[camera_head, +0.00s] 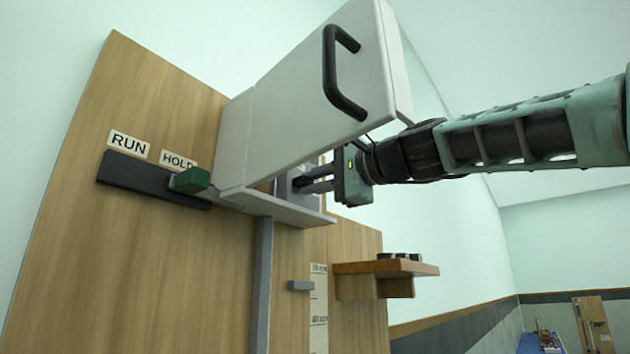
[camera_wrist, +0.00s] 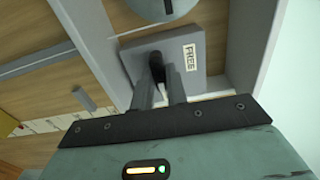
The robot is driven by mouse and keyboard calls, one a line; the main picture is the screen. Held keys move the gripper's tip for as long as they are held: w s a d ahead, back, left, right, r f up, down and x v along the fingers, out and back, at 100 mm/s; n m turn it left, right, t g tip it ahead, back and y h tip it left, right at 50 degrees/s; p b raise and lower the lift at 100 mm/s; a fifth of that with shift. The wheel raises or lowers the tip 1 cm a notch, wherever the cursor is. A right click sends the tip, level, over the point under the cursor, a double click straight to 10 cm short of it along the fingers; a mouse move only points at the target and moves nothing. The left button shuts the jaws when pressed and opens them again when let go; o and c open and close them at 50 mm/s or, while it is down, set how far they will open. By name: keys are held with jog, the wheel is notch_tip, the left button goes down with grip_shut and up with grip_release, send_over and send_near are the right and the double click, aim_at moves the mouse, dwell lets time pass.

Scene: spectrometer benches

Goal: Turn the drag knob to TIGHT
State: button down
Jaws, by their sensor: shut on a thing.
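The drag knob (camera_wrist: 156,64) is a small black knob on a grey square plate (camera_wrist: 190,70) in the wrist view. A label on the plate reads FREE (camera_wrist: 191,57); I see no TIGHT label. My gripper (camera_wrist: 160,82) is shut on the knob, with one finger on each side of it. In the head view my gripper (camera_head: 304,184) reaches in from the right beneath the white hinged cover.
A white cover (camera_head: 300,100) with a black handle (camera_head: 336,75) stands raised just above my gripper. A green-ended lever (camera_head: 188,181) sits by the HOLD label (camera_head: 178,160), right of RUN (camera_head: 128,144). A wooden shelf (camera_head: 372,268) juts out below right.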

jog(key=c, duration=1.4)
grip_release()
jog(key=shift+d, duration=0.1)
jog(key=b+v, duration=0.8)
jog(key=v, duration=0.9)
jog(key=shift+s+d+f, duration=0.1)
